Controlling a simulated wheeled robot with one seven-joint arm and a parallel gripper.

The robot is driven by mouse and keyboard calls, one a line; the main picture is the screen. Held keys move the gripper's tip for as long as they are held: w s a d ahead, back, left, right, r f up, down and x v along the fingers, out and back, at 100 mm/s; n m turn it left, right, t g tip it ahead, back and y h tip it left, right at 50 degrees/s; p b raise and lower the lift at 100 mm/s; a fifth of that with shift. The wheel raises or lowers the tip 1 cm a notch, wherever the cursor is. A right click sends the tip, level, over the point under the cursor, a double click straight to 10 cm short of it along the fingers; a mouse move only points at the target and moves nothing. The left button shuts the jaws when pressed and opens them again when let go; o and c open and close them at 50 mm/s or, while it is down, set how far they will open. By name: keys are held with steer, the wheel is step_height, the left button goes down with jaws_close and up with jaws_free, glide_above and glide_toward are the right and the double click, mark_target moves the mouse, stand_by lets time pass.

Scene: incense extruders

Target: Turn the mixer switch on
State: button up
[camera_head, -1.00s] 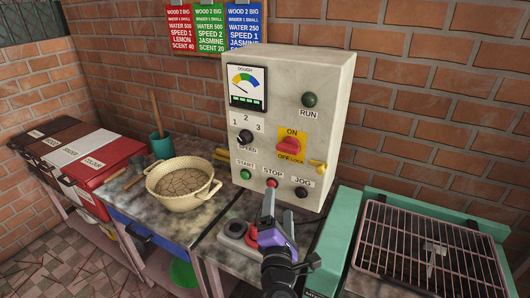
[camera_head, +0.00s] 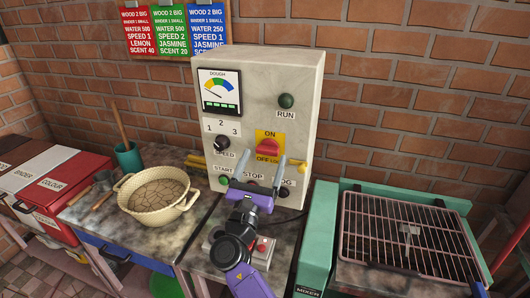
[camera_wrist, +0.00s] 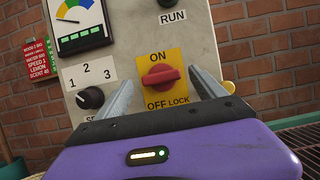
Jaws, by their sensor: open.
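The mixer switch (camera_head: 268,147) is a red rotary knob on a yellow plate, on the front of the grey control box (camera_head: 308,120). The plate reads ON above and OFF LOCK below. In the wrist view the knob (camera_wrist: 160,76) is centred and its bar lies roughly level. My gripper (camera_head: 263,160) is open and empty, facing the panel just below the switch. In the wrist view its two fingers (camera_wrist: 160,84) stand apart, one to each side of the plate. No contact with the knob shows. The gripper partly covers the START, STOP and JOG row.
The panel also has a speed dial (camera_head: 221,143), a RUN light (camera_head: 286,101) and a dough gauge (camera_head: 219,91). A cream bowl (camera_head: 150,217) stands on the left bench. A green machine with a wire grill (camera_head: 400,262) stands right. Red buttons (camera_head: 262,245) sit beneath my arm.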

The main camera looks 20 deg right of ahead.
mark_target(268, 150)
steer(key=shift+x, duration=1.25)
steer(key=c, duration=1.4)
steer(key=shift+o, duration=0.2)
steer(key=shift+f, duration=0.1)
